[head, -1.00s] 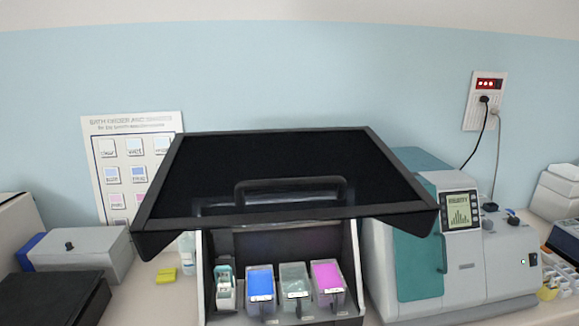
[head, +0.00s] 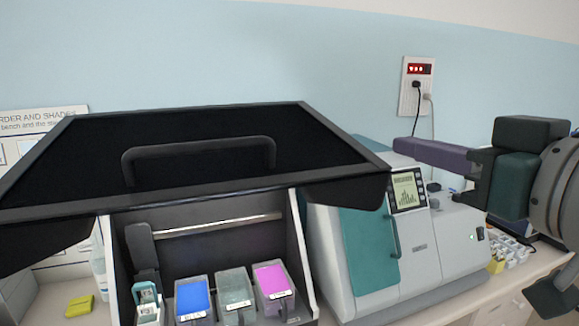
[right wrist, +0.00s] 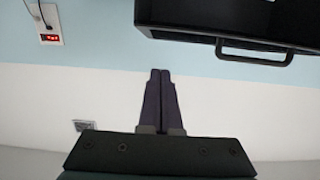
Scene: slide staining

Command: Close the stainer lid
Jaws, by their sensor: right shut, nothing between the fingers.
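The stainer lid (head: 80,155) is a dark panel with a black frame, raised open above the stainer (head: 302,255) in the head view. Its black bar handle (head: 200,147) stands along the middle. In the right wrist view the lid (right wrist: 230,14) and handle (right wrist: 255,56) are at the upper right. My right gripper (head: 398,146) comes in from the right with its purple fingers shut and empty. It is right of the lid, apart from the handle. Its shut fingers (right wrist: 160,74) also show in the right wrist view. My left gripper is out of view.
Inside the stainer are a slide rack (head: 147,300) and blue (head: 193,297), grey-green (head: 235,290) and magenta (head: 272,281) baths. A white-and-teal machine (head: 430,260) stands close on the right, below my right gripper. A yellow item (head: 80,306) lies at left.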

